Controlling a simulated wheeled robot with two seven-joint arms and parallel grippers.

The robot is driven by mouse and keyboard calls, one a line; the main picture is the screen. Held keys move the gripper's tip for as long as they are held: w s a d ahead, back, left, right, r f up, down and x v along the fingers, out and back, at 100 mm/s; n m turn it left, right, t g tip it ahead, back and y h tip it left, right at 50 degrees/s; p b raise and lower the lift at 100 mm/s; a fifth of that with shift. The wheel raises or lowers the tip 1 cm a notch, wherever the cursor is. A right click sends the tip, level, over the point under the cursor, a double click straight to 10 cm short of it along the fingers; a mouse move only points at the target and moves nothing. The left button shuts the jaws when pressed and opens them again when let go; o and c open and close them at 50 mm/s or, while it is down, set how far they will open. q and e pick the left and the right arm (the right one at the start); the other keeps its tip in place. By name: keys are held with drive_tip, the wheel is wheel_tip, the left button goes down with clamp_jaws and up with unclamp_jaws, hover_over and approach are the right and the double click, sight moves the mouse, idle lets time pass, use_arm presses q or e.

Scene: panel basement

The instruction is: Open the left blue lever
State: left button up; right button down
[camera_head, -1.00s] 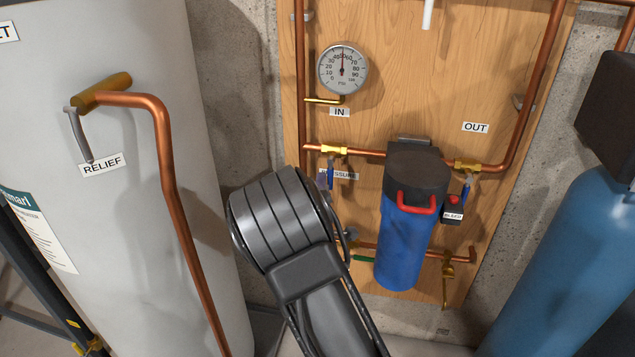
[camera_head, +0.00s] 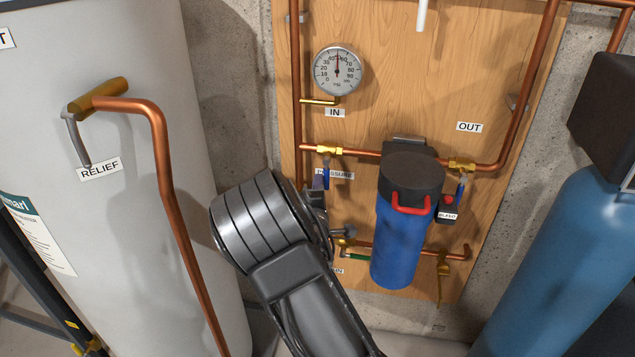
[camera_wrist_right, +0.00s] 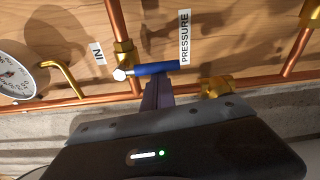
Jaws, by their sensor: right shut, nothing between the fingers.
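The left blue lever (camera_head: 326,173) hangs down from its brass valve (camera_head: 330,150) on the copper pipe, left of the blue filter housing (camera_head: 398,245). My right gripper (camera_head: 318,182) is beside the lever's lower part, partly hidden behind my own arm in the head view. In the right wrist view its shut, empty fingers (camera_wrist_right: 157,90) are right at the lever; whether they touch it I cannot tell. My left gripper is not in view.
A second blue lever (camera_head: 461,186) hangs right of the filter. A pressure gauge (camera_head: 338,70) sits above the left valve. A grey tank (camera_head: 120,230) with a copper relief pipe (camera_head: 172,190) stands left, close to my arm. A blue tank (camera_head: 560,270) stands right.

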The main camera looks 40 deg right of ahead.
drive_tip(key=shift+s+d, duration=0.15)
drive_tip(key=n+p, duration=0.1)
drive_tip(key=p, duration=0.1)
drive_tip(key=s+d+n+p, duration=0.1)
drive_tip(key=n, duration=0.1)
drive_tip(key=shift+s+r+n+p, duration=0.2)
drive_tip(key=shift+n+p, duration=0.1)
drive_tip(key=shift+p, duration=0.1)
drive_tip(key=s+d+r+n+g+p, duration=0.3)
drive_tip(key=n+p, duration=0.1)
drive_tip(key=n, duration=0.8)
drive_tip(key=shift+s+r+h, duration=0.3)
drive_tip(key=shift+s+h, duration=0.05)
drive_tip(key=shift+h, duration=0.05)
drive_tip(key=shift+f, duration=0.15)
wheel_tip(320, 180, down, 4)
drive_tip(key=f+b, duration=0.1)
drive_tip(key=b, duration=0.3)
drive_tip(key=r+b+v, duration=0.1)
drive_tip(key=v, duration=0.8)
drive_tip(key=shift+s+r, duration=0.15)
drive_tip(key=shift+s, duration=0.05)
